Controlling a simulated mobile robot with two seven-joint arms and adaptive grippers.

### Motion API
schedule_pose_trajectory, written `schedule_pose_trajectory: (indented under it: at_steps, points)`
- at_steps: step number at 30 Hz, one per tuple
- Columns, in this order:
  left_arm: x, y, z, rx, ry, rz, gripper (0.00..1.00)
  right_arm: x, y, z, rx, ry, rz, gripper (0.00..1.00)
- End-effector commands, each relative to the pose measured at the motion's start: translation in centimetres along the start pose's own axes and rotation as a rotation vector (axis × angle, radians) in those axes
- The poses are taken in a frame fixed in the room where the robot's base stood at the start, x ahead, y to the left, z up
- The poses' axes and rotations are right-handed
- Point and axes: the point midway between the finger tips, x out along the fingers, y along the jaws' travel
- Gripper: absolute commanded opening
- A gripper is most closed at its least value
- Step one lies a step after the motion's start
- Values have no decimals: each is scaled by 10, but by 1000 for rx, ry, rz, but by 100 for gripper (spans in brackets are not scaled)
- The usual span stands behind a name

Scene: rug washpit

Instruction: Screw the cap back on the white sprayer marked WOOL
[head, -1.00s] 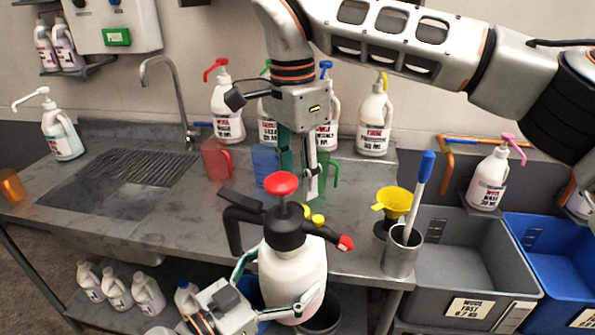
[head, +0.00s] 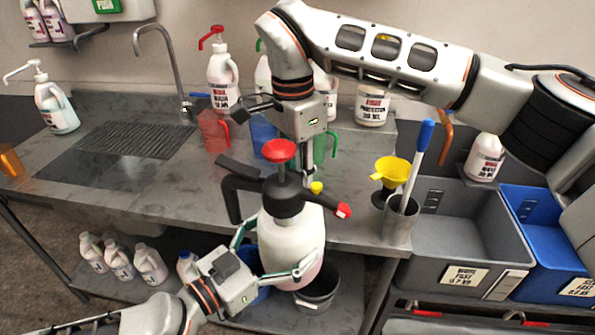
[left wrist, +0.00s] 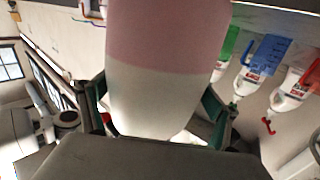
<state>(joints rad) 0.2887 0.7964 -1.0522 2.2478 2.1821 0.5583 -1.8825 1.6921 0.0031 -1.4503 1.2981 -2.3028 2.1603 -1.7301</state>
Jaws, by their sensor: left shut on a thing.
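The white sprayer (head: 290,240) stands upright in the middle of the head view, with a black pump head (head: 285,200) and a red knob (head: 279,150) on top. Its label does not show. My left gripper (head: 272,277) is shut around its lower body; the pale bottle also fills the middle of the left wrist view (left wrist: 155,80). My right gripper (head: 309,178) hangs pointing down just behind the pump head. Its fingertips are partly hidden, so its opening is unclear. A small yellow part (head: 316,187) shows beside the pump head; I cannot tell whether it is touched.
A yellow funnel (head: 391,170) and a metal cup (head: 400,222) with a blue-handled tool stand on the bench right of the sprayer. Red (head: 213,130) and blue jugs and several bottles line the back. The sink area (head: 120,155) is clear. Grey (head: 470,225) and blue bins sit right.

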Motion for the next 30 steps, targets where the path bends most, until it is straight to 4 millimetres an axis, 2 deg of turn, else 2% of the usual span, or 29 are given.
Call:
schedule_pose_trajectory:
  at_steps: [1, 2, 5, 6, 8, 19, 30]
  points:
    - [1, 0, -5, 5, 10, 2, 29, 0, 0, 0, -1, 1, -1, 10]
    - [1, 0, -5, 5, 10, 2, 29, 0, 0, 0, -1, 1, -2, 2]
    - [1, 1, -5, 5, 10, 3, 29, 0, 0, 0, -1, 1, -2, 1]
    - [1, 1, -5, 5, 10, 3, 29, 0, 0, 0, -1, 1, -2, 29]
    - [1, 1, -5, 5, 10, 3, 29, 0, 0, 0, -1, 1, -2, 44]
    - [1, 0, -5, 5, 10, 2, 29, -4, -1, 0, 0, 2, -3, 44]
    - [1, 0, -5, 5, 10, 2, 29, -43, 0, 0, 0, 2, -2, 44]
